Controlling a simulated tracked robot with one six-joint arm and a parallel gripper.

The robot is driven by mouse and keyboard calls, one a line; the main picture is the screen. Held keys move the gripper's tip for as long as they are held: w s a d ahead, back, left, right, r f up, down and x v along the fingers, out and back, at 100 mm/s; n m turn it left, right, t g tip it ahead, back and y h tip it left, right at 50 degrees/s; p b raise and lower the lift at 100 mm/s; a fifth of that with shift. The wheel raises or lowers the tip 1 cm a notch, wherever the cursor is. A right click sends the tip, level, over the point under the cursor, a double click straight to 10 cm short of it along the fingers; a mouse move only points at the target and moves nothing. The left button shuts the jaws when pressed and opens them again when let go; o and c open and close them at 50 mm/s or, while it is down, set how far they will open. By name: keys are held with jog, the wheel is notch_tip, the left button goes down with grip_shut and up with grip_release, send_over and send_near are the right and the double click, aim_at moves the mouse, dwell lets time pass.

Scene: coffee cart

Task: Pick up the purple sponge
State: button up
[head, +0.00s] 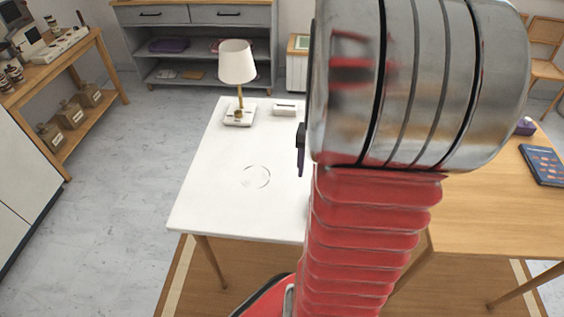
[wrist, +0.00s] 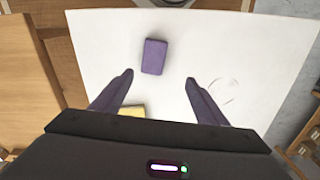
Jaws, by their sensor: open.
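The purple sponge (wrist: 154,56) is a small block lying on the white table (wrist: 100,40), seen in the wrist view. My gripper (wrist: 160,77) is open, its two purple fingers spread apart with nothing between them. In the picture the sponge lies just beyond the fingertips, slightly left of the middle of the gap. The head view does not show the sponge; my arm covers that part of the white table (head: 205,205). My gripper is mostly hidden there too.
A yellow block (wrist: 132,111) lies on the table near the left finger, partly covered by my gripper. A lamp (head: 238,65) stands at the table's far end. A faint ring mark (head: 256,176) is on the bare left part. A blue book (head: 543,163) lies on the wooden table at right.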

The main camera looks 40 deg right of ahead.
jog(key=shift+s+d+f+m, duration=0.3)
jog(key=shift+s+d+f, duration=0.25)
jog(key=shift+d, duration=0.1)
jog(key=shift+f, duration=4.3)
jog(key=shift+f, duration=0.1)
jog(key=shift+f, duration=2.5)
jog(key=shift+c, duration=0.4)
jog(key=c, duration=1.1)
